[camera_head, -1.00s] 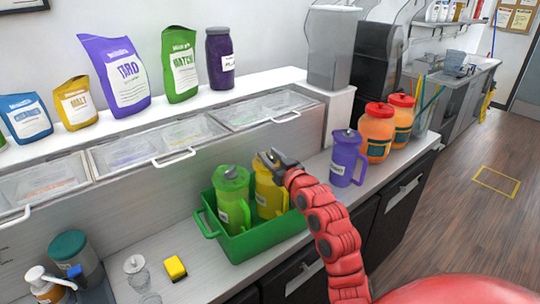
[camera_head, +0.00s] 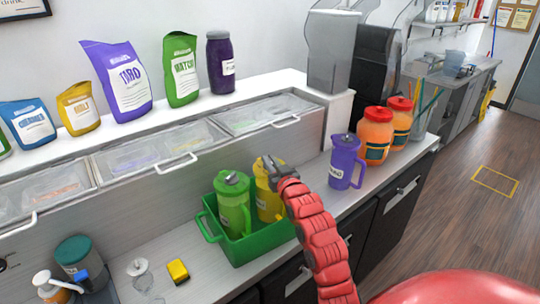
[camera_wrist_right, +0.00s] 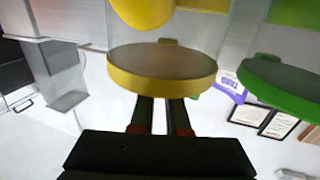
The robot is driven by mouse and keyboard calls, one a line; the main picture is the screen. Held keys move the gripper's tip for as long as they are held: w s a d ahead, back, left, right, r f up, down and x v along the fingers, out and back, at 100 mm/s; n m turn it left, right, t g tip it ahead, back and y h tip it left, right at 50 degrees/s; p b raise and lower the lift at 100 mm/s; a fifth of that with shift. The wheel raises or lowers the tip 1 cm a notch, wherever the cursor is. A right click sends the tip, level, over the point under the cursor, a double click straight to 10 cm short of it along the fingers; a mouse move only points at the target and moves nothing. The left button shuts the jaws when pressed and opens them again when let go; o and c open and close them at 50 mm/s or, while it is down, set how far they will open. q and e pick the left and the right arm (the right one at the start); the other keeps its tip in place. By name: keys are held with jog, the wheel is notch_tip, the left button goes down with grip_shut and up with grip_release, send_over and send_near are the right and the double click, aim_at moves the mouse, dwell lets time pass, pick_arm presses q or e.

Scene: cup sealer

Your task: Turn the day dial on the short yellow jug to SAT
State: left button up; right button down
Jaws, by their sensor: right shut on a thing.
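The short yellow jug (camera_head: 269,204) stands in the green bin, just right of a green jug (camera_head: 233,205). My right gripper (camera_head: 272,168) is at the top of the yellow jug and covers part of it. In the right wrist view, the fingers (camera_wrist_right: 161,105) are close together at a round yellow piece (camera_wrist_right: 161,80) on the jug's top, and shut on it. That piece looks like the day dial or lid. No day lettering can be read on it, so its setting is unclear. My left gripper is not in view.
The green bin (camera_head: 246,252) sits on the counter. A purple jug (camera_head: 345,163) and orange jars (camera_head: 376,134) stand to its right. A yellow sponge (camera_head: 178,270) lies to its left. Lidded topping wells (camera_head: 150,153) run behind.

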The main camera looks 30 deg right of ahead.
dwell(0.3)
jog(key=c, duration=0.9)
grip_release()
